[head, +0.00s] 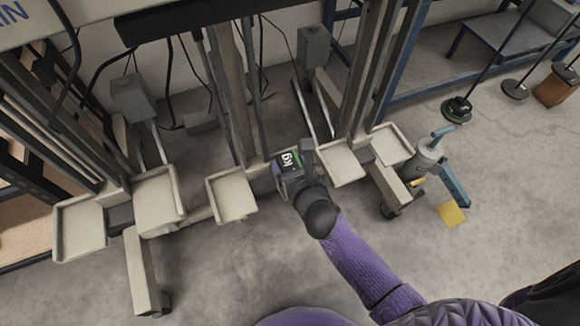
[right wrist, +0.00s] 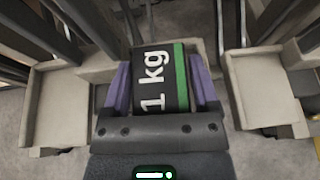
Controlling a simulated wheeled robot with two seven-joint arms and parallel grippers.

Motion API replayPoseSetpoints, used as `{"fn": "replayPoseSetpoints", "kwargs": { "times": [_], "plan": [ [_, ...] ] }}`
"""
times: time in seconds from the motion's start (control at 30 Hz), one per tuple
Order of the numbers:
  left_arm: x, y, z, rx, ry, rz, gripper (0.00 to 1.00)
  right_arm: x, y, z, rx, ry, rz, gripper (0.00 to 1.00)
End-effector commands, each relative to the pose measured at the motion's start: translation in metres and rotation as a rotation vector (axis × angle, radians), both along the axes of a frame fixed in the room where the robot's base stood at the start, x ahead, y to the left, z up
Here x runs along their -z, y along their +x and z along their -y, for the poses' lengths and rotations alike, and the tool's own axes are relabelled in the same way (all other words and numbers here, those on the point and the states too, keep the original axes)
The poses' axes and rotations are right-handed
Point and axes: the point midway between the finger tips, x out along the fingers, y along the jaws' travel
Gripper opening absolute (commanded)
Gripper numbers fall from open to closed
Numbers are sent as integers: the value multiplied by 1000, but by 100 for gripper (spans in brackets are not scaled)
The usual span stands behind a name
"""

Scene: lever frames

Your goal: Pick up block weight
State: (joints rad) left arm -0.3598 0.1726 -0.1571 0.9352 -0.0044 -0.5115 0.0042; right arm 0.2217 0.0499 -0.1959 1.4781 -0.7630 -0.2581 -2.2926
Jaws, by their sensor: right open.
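The block weight (head: 285,161) is black with a green stripe and white "kg" lettering. It sits between two pale trays of the middle lever frame in the head view. In the right wrist view the block weight (right wrist: 158,80) reads "1 kg" and lies between the purple fingers. My right gripper (head: 294,168) is at the block with its jaws open, one finger on each side. In the right wrist view the right gripper (right wrist: 160,92) hides the block's near end. What supports the block is hidden. My left gripper is not in view.
Pale trays flank the block: a left tray (head: 231,197) and a right tray (head: 341,164). Upright posts (head: 228,85) rise behind. A grey cylinder (head: 428,158) with blue parts stands to the right, near a yellow patch (head: 451,214). The floor in front is mostly clear.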

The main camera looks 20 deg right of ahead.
Motion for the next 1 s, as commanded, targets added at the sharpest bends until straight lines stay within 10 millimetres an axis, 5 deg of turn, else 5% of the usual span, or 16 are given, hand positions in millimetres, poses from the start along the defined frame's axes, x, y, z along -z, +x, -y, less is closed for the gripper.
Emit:
{"fn": "replayPoseSetpoints", "kwargs": {
  "times": [0.07, 0.43, 1.0],
  "plan": [
    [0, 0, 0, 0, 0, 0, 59, -1, 0, 0, 0, 0, 0, 77],
    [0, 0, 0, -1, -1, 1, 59, 0, 0, 0, 0, 0, 0, 1],
    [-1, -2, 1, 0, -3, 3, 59, -4, 0, 0, -1, 1, 5, 0]
  ]
}}
